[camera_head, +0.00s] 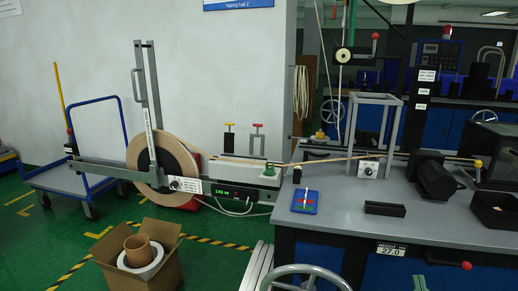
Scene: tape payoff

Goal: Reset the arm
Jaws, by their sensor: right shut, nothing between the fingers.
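My right gripper (420,284) shows only as a small greenish piece at the bottom edge, right of centre. It is shut with nothing in it, apart from the bench top and below its front edge. Most of it is out of the picture. My left gripper is not in view. The tape payoff stands left of centre: a big tan tape roll (178,172) on a horizontal beam (98,167), with a grey upright arm (151,108) over it. A tan tape strip runs from the payoff to the right over the bench.
The grey bench (345,218) fills the right, with a blue tray (305,201), black tray (385,209) and dark motor (436,180). A handwheel (305,270) and red-knobbed lever (466,265) stick out in front. An open carton (142,262) and blue trolley (72,178) stand left.

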